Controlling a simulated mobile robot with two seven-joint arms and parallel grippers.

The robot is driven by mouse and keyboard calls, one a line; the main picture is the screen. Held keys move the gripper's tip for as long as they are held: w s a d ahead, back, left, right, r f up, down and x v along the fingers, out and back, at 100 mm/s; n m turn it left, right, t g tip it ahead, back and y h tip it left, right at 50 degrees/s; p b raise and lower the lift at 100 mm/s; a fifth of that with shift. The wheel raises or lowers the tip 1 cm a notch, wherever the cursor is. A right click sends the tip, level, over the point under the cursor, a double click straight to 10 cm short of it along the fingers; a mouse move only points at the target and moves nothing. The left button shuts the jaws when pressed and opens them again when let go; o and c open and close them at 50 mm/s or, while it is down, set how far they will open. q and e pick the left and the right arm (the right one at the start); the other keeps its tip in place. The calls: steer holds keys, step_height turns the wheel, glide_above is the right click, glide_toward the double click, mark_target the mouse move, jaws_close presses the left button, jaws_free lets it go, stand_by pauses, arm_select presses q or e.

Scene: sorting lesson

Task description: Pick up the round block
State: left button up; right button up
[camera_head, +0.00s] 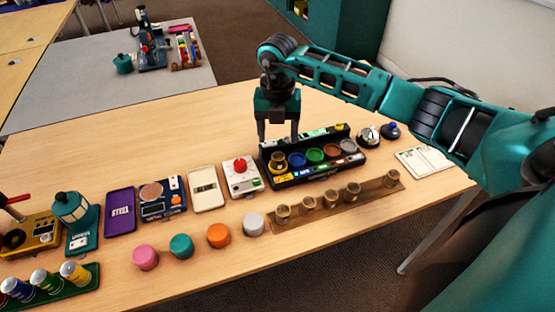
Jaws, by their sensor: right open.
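My right gripper (278,138) points down with its two fingers apart and nothing between them. It is above the left end of a black sorting tray (272,184). A round brass-coloured block (278,163) stands in the tray's leftmost place, just below the fingertips. Several similar round brass blocks (331,198) stand on a brown strip (371,199) in front of the tray. Round pink (146,257), teal (181,246), orange (219,235) and grey (253,224) blocks stand in a row on the table. I cannot tell which one is the named block. My left gripper is out of view.
A white device with a red knob (241,177), a scale (162,198), a purple STEEL case (120,212) and a lantern (72,207) stand left of the tray. A silver bell (369,136) and an open booklet (425,161) lie right.

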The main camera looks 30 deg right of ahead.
mark_target(278, 156)
step_height(278, 156, down, 8)
steer(key=shift+s+r, duration=0.1)
stand_by(0.4)
steer(key=c, duration=1.1)
